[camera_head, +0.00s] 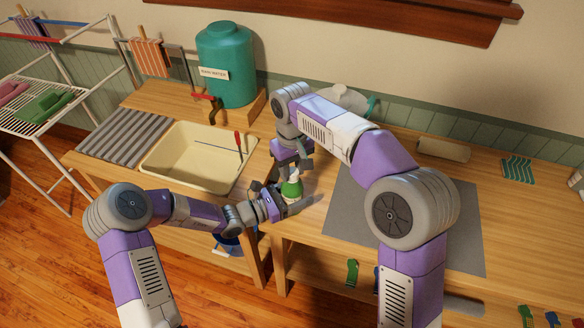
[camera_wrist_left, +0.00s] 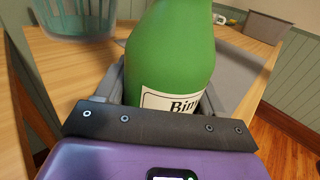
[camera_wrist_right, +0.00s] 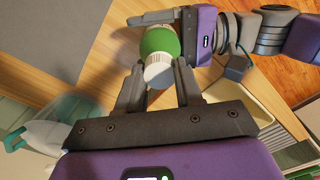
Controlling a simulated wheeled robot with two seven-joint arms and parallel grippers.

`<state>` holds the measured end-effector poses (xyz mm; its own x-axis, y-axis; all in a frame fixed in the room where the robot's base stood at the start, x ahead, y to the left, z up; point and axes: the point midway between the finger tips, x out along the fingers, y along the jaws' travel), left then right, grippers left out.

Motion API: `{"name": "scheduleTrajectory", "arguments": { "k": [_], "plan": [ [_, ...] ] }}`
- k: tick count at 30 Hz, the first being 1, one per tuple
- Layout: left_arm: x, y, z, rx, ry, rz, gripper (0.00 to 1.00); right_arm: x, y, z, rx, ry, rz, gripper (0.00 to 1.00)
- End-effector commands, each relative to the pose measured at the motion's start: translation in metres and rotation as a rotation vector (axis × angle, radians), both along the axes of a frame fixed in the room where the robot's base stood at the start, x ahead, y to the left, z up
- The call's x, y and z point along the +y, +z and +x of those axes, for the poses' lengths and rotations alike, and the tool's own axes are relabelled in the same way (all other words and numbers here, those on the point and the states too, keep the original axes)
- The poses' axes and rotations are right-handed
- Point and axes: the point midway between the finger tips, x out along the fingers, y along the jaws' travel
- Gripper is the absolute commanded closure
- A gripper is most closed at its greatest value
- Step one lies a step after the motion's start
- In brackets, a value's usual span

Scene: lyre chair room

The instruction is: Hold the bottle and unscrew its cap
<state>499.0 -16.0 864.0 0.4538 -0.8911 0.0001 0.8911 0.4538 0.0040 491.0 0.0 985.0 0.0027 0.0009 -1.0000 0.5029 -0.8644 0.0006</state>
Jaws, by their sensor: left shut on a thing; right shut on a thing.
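A green bottle (camera_head: 291,190) with a white label stands near the front edge of the wooden counter, just right of the basin. My left gripper (camera_head: 280,200) comes in from the left and is shut on the bottle's body; the left wrist view shows the bottle (camera_wrist_left: 172,48) between its fingers, with part of the label (camera_wrist_left: 178,102). My right gripper (camera_head: 291,172) reaches down from above and is shut on the white cap (camera_wrist_right: 158,72) at the bottle's top. In the head view the cap is hidden by my right gripper.
A cream basin (camera_head: 192,172) with a red-handled tool (camera_head: 238,144) lies left of the bottle. A teal water tank (camera_head: 226,62) stands behind. A grey mat (camera_head: 455,225) covers counter to the right. A white, teal-handled vessel (camera_head: 345,99) stands at the back.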

Motion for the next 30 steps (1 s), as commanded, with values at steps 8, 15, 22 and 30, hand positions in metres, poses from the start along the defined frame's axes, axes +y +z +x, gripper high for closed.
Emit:
{"name": "scheduleTrajectory", "arguments": {
  "k": [8, 15, 22, 30],
  "plan": [
    [-0.0002, -0.0002, -0.0001, 0.0, 0.0, 0.001, 1.0, 0.0, 0.0001, 0.0, 0.001, 0.555, 0.0, 1.0],
    [0.0, -0.0002, -0.0001, 0.0, 0.0, 0.001, 1.0, -0.0003, 0.0, 0.0001, 0.001, 1.035, 0.001, 1.0],
    [0.0, -0.0002, 0.0, 0.0, 0.0, 0.001, 1.0, -0.0003, 0.0005, 0.0001, 0.0, 1.496, -0.001, 1.0],
    [0.0, -0.0002, 0.0001, 0.0, 0.0, 0.001, 1.0, -0.0004, 0.0009, 0.0003, -0.001, 1.891, -0.002, 1.0]
  ]
}}
